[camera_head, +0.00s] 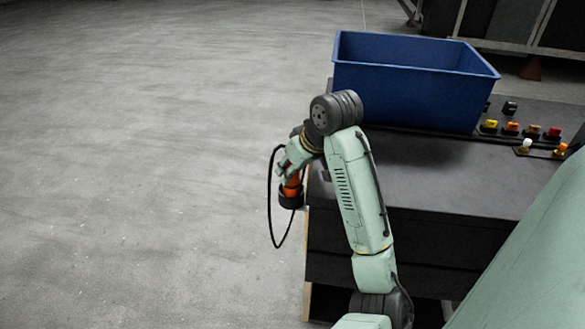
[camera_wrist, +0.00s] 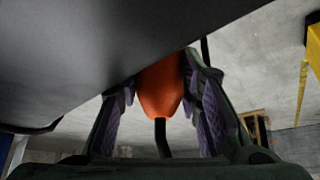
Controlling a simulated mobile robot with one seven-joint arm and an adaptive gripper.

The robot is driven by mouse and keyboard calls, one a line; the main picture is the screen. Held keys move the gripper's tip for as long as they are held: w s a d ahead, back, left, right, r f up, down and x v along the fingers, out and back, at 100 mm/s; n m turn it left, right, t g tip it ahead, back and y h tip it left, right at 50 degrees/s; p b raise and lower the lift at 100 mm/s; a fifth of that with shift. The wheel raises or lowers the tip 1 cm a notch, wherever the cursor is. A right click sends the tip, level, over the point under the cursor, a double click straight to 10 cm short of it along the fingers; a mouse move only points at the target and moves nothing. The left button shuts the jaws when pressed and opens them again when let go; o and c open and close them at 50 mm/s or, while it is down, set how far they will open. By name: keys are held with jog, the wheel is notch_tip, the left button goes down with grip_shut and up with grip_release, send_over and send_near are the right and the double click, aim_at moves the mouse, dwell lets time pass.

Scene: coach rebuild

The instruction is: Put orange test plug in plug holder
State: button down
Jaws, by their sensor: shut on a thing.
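The orange test plug (camera_head: 292,188) is in my gripper (camera_head: 288,177), beyond the left edge of the dark worktop in the head view. It has a black end pointing down, and a black cable loops beside it. In the wrist view the orange body (camera_wrist: 160,85) sits between the two purple-padded fingers of my gripper (camera_wrist: 160,100), with a black stem towards the camera. I cannot make out for sure which thing is the plug holder.
The dark worktop (camera_head: 450,180) is mostly bare in front. A blue crate (camera_head: 405,90) stands at its back. Several small coloured knobs or plugs, such as a yellow one (camera_head: 490,126), sit on the right. Open concrete floor (camera_head: 140,170) lies left.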

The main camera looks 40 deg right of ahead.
jog(key=shift+f+b, duration=0.5)
jog(key=shift+f, duration=0.25)
jog(key=c, duration=1.4)
grip_release()
jog(key=p+v, duration=0.9)
jog(key=v, duration=0.2)
jog(key=shift+d, duration=0.1)
